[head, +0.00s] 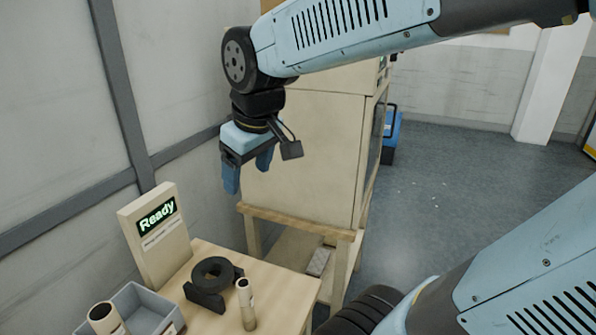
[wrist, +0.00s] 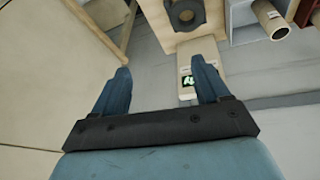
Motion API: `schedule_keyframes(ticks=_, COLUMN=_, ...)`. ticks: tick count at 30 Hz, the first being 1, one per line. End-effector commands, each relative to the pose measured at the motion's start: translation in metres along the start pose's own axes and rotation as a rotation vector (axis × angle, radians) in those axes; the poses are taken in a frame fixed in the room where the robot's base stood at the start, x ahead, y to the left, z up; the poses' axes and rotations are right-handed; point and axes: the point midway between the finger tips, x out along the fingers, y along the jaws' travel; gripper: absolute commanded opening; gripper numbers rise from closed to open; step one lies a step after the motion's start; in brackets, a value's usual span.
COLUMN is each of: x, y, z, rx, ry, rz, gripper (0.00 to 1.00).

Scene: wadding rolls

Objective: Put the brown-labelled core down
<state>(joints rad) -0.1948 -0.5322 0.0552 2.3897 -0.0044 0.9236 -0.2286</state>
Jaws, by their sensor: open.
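My gripper (head: 248,178) hangs in the air, pointing down, above and behind the table; it is open and empty. In the wrist view my gripper (wrist: 161,68) shows its two blue fingers apart with nothing between them. A slim pale core (head: 246,302) stands upright on the table at the right, with a small dark mark on its side. A wider core (head: 106,318) leans in a grey bin (head: 150,309) at the left; it also shows in the wrist view (wrist: 270,20). I cannot tell which core bears the brown label.
A black ring (head: 216,270) sits in a dark holder between bin and slim core. A panel reading "Ready" (head: 157,220) stands at the table's back. A tall beige cabinet (head: 305,150) stands behind the table. Bare wood (head: 285,285) shows at the table's right.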

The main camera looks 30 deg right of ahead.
Motion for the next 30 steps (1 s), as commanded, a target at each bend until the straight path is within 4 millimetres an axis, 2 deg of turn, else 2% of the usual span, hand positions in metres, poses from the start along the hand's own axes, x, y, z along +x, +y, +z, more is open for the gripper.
schedule_keyframes(ticks=1, x=-0.006, y=0.011, z=0.014, rx=0.084, ry=0.023, rz=0.02, gripper=0.75)
schedule_keyframes(ticks=3, x=-0.012, y=0.022, z=0.031, rx=0.19, ry=0.048, rz=0.04, gripper=0.75)
schedule_keyframes(ticks=10, x=-0.023, y=0.041, z=0.069, rx=0.42, ry=0.108, rz=0.08, gripper=0.75)
schedule_keyframes(ticks=15, x=-0.024, y=0.044, z=0.077, rx=0.467, ry=0.119, rz=0.087, gripper=0.75)
schedule_keyframes(ticks=30, x=-0.024, y=0.043, z=0.076, rx=0.464, ry=0.119, rz=0.086, gripper=0.75)
